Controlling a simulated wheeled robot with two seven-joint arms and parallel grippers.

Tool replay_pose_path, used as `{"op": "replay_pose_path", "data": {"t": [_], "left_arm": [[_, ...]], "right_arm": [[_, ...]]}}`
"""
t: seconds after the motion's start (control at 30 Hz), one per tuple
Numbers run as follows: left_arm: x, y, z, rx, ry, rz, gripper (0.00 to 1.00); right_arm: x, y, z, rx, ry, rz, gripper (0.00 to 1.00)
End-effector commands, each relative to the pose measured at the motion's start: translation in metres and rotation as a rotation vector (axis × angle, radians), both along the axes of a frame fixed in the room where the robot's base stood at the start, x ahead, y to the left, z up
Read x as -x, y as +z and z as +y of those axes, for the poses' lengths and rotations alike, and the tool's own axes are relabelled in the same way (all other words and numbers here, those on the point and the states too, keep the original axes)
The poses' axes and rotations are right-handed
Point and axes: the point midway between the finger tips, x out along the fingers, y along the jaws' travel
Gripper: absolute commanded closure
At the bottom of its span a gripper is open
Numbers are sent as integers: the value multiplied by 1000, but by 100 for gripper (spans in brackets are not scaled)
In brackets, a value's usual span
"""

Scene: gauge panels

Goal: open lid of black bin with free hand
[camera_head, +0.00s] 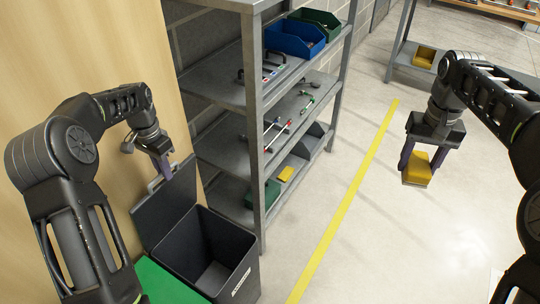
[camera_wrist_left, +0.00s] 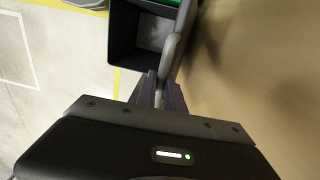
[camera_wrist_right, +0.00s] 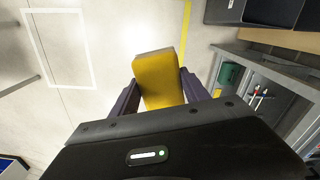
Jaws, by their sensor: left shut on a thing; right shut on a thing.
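The black bin (camera_head: 222,240) stands at the lower left in the head view, its inside visible. Its lid (camera_head: 172,205) is raised, standing steeply at the wall side. My left gripper (camera_head: 160,168) is shut on the grey handle at the lid's upper edge. In the left wrist view, the fingers (camera_wrist_left: 160,92) close around the handle (camera_wrist_left: 172,55), with the dark bin opening (camera_wrist_left: 150,32) beyond.
A green lid or panel (camera_head: 165,284) adjoins the black bin in front. A grey shelf rack (camera_head: 253,120) with blue and green bins and tools stands just right of it. A wooden wall (camera_head: 110,50) is behind my left arm.

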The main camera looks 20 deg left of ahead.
Motion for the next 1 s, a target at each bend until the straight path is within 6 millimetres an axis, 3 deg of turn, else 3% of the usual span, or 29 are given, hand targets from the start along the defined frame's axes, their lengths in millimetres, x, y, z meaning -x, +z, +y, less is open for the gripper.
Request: {"op": "replay_pose_path", "data": {"t": [0.5, 0.53, 0.77, 1.0], "left_arm": [[6, -6, 2, 1, 3, 20, 100], [6, -6, 2, 1, 3, 20, 86], [4, -3, 1, 3, 1, 12, 67], [2, -1, 0, 3, 1, 8, 66]], "right_arm": [[0, 0, 0, 0, 0, 0, 79], [0, 0, 0, 0, 0, 0, 79], [0, 1, 0, 0, 0, 0, 79], [0, 1, 0, 0, 0, 0, 79]]}}
